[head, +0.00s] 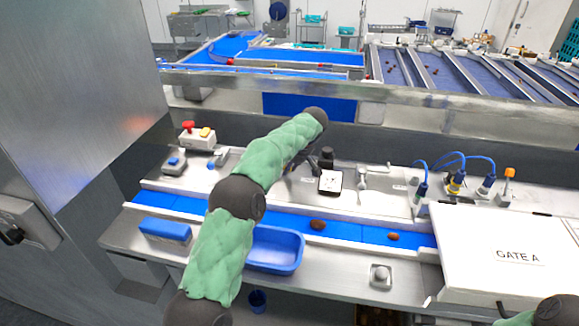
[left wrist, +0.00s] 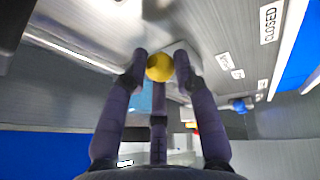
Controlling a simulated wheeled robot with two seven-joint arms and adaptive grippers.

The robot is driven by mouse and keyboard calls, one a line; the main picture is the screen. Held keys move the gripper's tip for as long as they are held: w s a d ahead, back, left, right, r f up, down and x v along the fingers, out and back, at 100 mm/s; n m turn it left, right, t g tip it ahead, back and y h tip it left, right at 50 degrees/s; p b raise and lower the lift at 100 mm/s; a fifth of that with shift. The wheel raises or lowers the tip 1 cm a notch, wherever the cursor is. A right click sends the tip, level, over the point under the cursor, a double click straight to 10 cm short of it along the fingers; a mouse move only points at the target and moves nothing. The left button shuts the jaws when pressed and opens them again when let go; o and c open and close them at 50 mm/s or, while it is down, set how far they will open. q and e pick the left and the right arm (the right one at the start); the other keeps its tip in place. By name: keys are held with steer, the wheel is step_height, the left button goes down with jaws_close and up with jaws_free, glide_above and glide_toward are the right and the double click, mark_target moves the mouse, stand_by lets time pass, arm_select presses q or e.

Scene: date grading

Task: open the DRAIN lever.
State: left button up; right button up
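My left gripper shows in the left wrist view (left wrist: 159,62) with a yellow ball knob (left wrist: 159,68) between its fingertips. The fingertips lie close on both sides of the knob. I cannot tell whether they press on it. In the head view the left gripper is dark and mostly hidden behind its green-sleeved arm, over the back of the steel counter (head: 385,203), and the knob does not show. No DRAIN label can be read. A CLOSED label (left wrist: 271,22) stands to the right of the knob in the wrist view. My right gripper is out of view.
A metal lever or tap (head: 365,173) stands right of a dark-framed card (head: 330,182). Blue-cabled plugs (head: 455,184) and a white GATE A box (head: 515,240) are further right. A blue tray (head: 276,250) sits in front of the blue belt. A steel panel (head: 75,90) blocks the left.

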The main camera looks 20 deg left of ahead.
arm_select(q)
steer(key=o, duration=0.3)
steer(key=shift+a+r, duration=0.2)
steer(key=shift+r, duration=0.05)
steer(key=shift+f, duration=0.15)
steer(key=shift+d, duration=0.15)
steer(key=v, duration=1.1)
steer(key=shift+r, duration=0.4)
steer(key=shift+s+f, duration=0.1)
